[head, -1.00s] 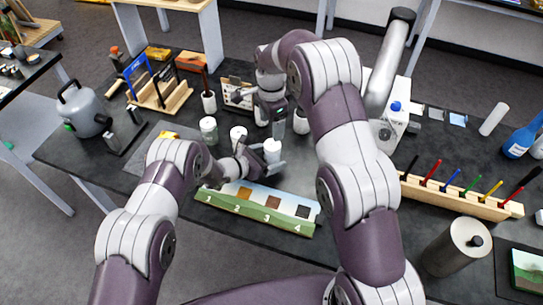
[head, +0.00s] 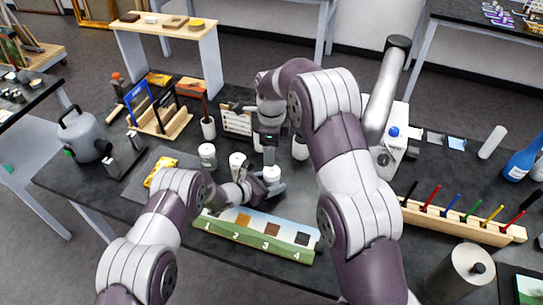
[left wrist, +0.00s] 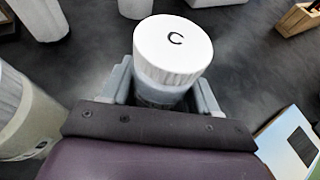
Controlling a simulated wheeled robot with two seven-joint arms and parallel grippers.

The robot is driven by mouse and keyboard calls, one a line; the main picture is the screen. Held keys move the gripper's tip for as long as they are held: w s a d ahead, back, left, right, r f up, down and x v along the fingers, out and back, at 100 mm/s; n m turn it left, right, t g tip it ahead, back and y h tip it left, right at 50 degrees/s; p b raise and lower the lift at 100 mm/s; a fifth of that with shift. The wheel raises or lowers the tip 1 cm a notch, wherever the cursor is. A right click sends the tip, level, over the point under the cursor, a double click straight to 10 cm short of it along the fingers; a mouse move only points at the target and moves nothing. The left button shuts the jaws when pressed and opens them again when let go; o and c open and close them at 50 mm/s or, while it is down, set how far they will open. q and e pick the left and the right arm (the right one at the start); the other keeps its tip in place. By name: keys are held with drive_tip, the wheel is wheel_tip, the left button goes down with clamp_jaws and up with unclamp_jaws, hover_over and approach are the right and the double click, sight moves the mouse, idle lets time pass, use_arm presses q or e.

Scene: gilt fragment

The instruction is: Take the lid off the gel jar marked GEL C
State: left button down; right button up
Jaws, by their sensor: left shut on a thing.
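My left gripper (head: 262,188) is shut around the body of a jar (head: 271,174) with a white lid. In the left wrist view the lid (left wrist: 173,45) carries a black C and sits on the jar (left wrist: 160,96), between the two grey fingers. The jar stands about upright; its label is hidden. My right gripper (head: 269,150) points down just above or behind this lid. Its fingers are too small to tell whether they are open or whether they touch the lid.
Other pale jars stand close by, one at the left (head: 207,155) and one beside the held jar (head: 237,160). A numbered colour strip (head: 258,236) lies in front. A wooden rack (head: 160,118) stands behind left, a pen holder (head: 463,222) at right.

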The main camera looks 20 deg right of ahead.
sight(272, 171)
drive_tip(key=shift+m, duration=0.8)
drive_tip(key=shift+f+m, duration=0.3)
drive_tip(key=shift+f, duration=0.15)
wheel_tip(272, 171, down, 7)
drive_tip(key=shift+f, duration=0.1)
drive_tip(key=c, duration=1.1)
drive_tip(key=n, duration=0.4)
drive_tip(key=shift+n, duration=0.3)
drive_tip(key=n, duration=1.6)
drive_tip(key=shift+n, duration=0.3)
drive_tip(key=n, duration=0.3)
drive_tip(key=shift+n, duration=0.4)
drive_tip(key=n, duration=0.8)
drive_tip(key=shift+s, duration=0.1)
drive_tip(key=n, duration=0.3)
drive_tip(key=shift+n, duration=0.4)
drive_tip(key=n, duration=0.6)
